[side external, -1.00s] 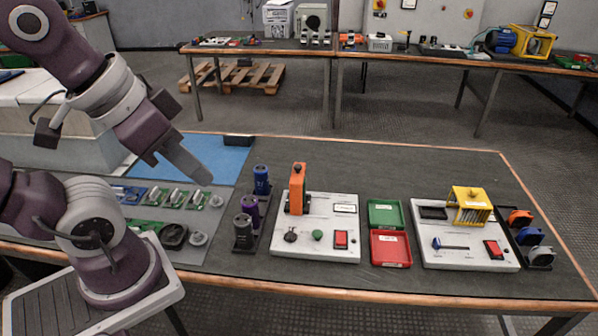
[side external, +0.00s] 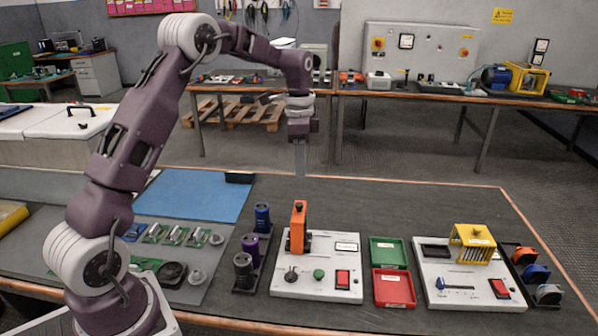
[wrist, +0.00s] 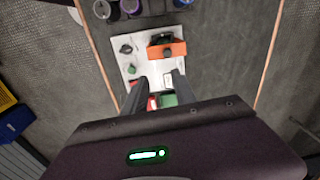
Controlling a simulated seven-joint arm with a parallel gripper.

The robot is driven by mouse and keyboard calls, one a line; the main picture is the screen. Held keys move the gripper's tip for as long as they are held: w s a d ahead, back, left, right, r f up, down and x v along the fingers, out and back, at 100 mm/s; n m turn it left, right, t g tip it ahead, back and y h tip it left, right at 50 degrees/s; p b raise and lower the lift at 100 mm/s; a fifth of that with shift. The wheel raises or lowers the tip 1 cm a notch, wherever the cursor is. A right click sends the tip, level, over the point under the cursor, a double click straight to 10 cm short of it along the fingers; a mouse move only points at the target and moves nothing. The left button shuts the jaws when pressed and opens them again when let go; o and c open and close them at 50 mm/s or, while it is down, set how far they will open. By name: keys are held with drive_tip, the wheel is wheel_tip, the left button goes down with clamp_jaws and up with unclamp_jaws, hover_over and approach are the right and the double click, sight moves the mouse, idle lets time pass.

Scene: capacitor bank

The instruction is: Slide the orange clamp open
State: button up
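The orange clamp (side external: 298,228) stands upright at the back left of a white panel (side external: 325,287), in the side view. In the wrist view the orange clamp (wrist: 178,49) lies beyond the fingertips, with a dark part beside it. My gripper (side external: 300,174) points down in the air above the clamp, apart from it. In the wrist view its two fingers (wrist: 157,78) stand apart with nothing between them. In the side view the fingers overlap into one shape.
The panel also carries a dark knob (side external: 291,275), a green button (side external: 319,274) and a red switch (side external: 342,280). Capacitors (side external: 243,270) stand to the left. Green (side external: 388,251) and red (side external: 394,288) trays and a second panel (side external: 470,291) with a yellow cage (side external: 472,236) are to the right.

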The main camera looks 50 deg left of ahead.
hover_over(299, 204)
wheel_tip(299, 204, down, 4)
drive_tip(key=shift+m, duration=0.4)
drive_tip(key=shift+f, duration=4.6)
clamp_jaws()
drive_tip(key=shift+d, duration=0.1)
